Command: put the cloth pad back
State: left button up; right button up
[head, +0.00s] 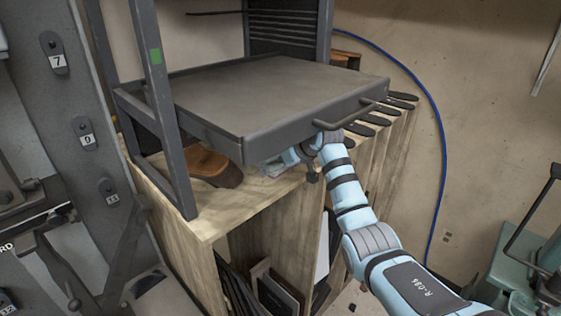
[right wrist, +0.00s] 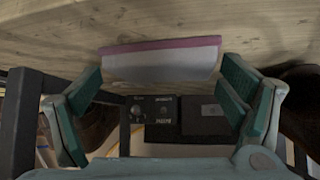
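The cloth pad (right wrist: 160,62), pale grey-white with a pink edge, shows in the right wrist view against the wooden top. It lies just beyond the fingertips of my right gripper (right wrist: 163,75), and its width nearly spans the gap. The teal fingers are spread wide; I see no clear grip on the pad. In the head view my right gripper (head: 284,163) reaches under the front edge of a dark grey tray (head: 270,90), low over the wooden bench top (head: 218,208). The tray partly hides the gripper, and I cannot make out the pad there. My left gripper is out of view.
A brown shoe (head: 214,167) stands on the bench left of my gripper, under the tray. Dark metal posts (head: 163,110) rise at the left. Several black soles (head: 372,119) lie right of the tray. A blue cable (head: 440,140) hangs along the wall.

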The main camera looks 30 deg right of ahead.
jog(key=shift+f, duration=0.1)
dwell(0.3)
jog(key=shift+s+r, duration=0.25)
jog(key=s+b, duration=0.1)
jog(key=s, duration=0.3)
jog(key=s+d+b, duration=0.1)
jog(key=s, duration=0.7)
jog(key=shift+s+d+r+b, duration=0.15)
jog(key=shift+d+b, duration=0.25)
